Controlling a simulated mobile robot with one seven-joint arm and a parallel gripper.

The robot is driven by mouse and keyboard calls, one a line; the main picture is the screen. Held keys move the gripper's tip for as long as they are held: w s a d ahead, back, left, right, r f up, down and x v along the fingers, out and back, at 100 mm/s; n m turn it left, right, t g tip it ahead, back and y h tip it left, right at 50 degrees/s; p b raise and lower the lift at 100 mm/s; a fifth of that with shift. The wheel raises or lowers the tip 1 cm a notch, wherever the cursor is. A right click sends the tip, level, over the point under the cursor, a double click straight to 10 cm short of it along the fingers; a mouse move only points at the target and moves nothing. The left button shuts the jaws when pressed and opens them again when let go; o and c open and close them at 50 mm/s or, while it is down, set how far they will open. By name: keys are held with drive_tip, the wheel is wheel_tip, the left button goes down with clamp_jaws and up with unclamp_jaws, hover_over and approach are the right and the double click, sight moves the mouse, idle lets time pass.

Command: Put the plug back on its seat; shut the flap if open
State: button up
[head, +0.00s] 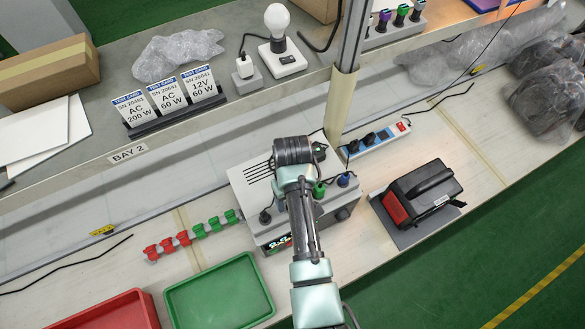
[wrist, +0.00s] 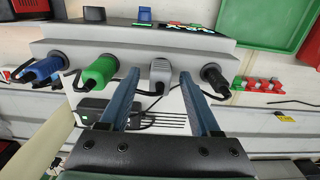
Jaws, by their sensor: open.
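A grey box (head: 245,188) stands on the bench with plugs on its panel; it also shows in the wrist view (wrist: 130,50). In the wrist view a grey plug (wrist: 160,73) sits at the panel, between a green plug (wrist: 98,73) and a black plug (wrist: 214,77). A blue plug (wrist: 46,69) is at the left. My gripper (wrist: 160,78) is open, its fingers on either side of the grey plug; I cannot tell if they touch it. My arm hides this plug in the head view. I cannot make out a flap.
A black-and-red device (head: 420,195) stands right of the box. A power strip (head: 378,142) lies behind it. Red and green clips (head: 193,233) lie left of the box, near a green tray (head: 218,292) and a red tray (head: 108,312). A shelf post (head: 342,95) rises behind my arm.

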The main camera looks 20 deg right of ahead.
wheel_tip(320, 180, up, 13)
drive_tip(key=shift+p, duration=0.45)
drive_tip(key=shift+f, duration=0.1)
